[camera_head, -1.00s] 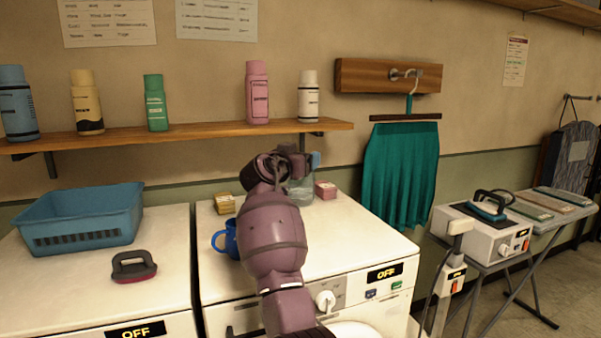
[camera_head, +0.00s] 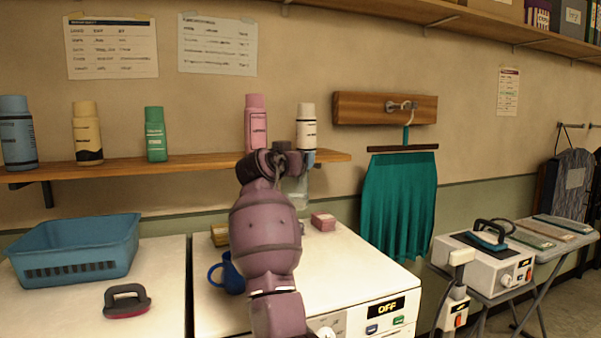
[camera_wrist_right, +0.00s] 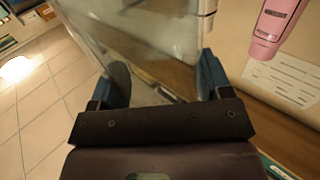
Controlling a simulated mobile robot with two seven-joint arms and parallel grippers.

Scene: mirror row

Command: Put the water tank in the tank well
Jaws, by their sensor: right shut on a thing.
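The water tank is a clear, see-through container, held in my right gripper (camera_head: 292,160). In the head view the tank (camera_head: 297,190) hangs above the back of the white washer, mostly behind my wrist and arm. In the right wrist view the tank (camera_wrist_right: 150,42) sits between the two blue fingers of the right gripper (camera_wrist_right: 162,84), which are shut on it. The white steam station (camera_head: 488,262) with an iron on top stands on an ironing board at the right. I cannot make out a tank well on it. My left gripper is not in view.
A blue mug (camera_head: 230,275), a pink box (camera_head: 323,221) and a yellow box (camera_head: 220,236) are on the washer. Above is a wooden shelf (camera_head: 200,161) with several bottles. A teal skirt (camera_head: 398,205) hangs at the wall. A blue basket (camera_head: 75,252) stands left.

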